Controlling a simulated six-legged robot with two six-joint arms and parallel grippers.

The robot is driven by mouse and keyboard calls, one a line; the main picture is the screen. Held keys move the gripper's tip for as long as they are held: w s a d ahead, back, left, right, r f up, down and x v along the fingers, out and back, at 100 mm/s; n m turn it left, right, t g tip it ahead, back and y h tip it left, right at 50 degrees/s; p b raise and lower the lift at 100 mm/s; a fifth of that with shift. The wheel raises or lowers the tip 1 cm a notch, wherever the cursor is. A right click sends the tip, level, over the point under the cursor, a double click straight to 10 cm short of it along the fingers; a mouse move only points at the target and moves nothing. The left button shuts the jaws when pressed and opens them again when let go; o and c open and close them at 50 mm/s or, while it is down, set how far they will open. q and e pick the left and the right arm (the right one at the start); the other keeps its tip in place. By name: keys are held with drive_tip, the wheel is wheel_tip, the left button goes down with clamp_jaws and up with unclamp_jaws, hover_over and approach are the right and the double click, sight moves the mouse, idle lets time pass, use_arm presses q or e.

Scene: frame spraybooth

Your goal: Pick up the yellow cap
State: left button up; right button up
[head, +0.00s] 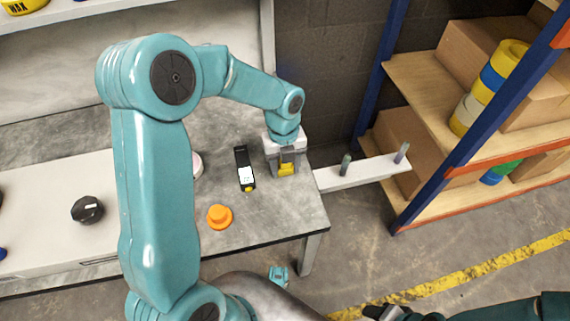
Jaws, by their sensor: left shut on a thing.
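The yellow cap (286,169) is between the fingers of my left gripper (286,163), near the right end of the grey workbench (280,220). The gripper points down and is shut on the cap, with its fingers hiding part of it. I cannot tell whether the cap touches the bench top.
A black device with a white label (245,170) lies just left of the gripper. An orange cap (219,216) and a black knob (88,209) sit farther left. A narrow white ledge (360,175) holds two small upright pieces. Shelving (480,130) stands right.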

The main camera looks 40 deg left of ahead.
use_arm(q)
wheel_tip(320, 180, up, 20)
drive_tip(key=p, duration=0.6)
drive_tip(key=shift+c, duration=0.7)
